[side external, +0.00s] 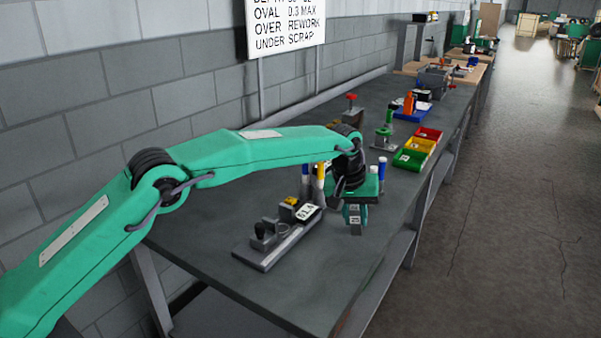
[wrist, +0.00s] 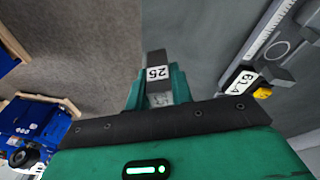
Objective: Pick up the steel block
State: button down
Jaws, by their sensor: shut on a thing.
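The steel block (wrist: 156,62) is a grey block with a white label reading 25 in the wrist view. My gripper (wrist: 158,92) is shut on it, with the green fingers on both sides. In the side view my gripper (side external: 355,216) points down near the right edge of the bench, with the grey block (side external: 354,222) between its fingers. I cannot tell for certain whether the block's lower end touches the bench top.
A fixture (side external: 278,238) with a label reading 61.4 lies left of my gripper on the grey bench (side external: 215,240). Red, yellow and green bins (side external: 418,147) and a green-based stand (side external: 384,139) are farther back.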

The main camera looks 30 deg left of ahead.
jog(key=shift+s+d+r, duration=0.95)
jog(key=shift+s+d, duration=0.1)
jog(key=shift+s, duration=0.05)
jog(key=shift+a, duration=0.2)
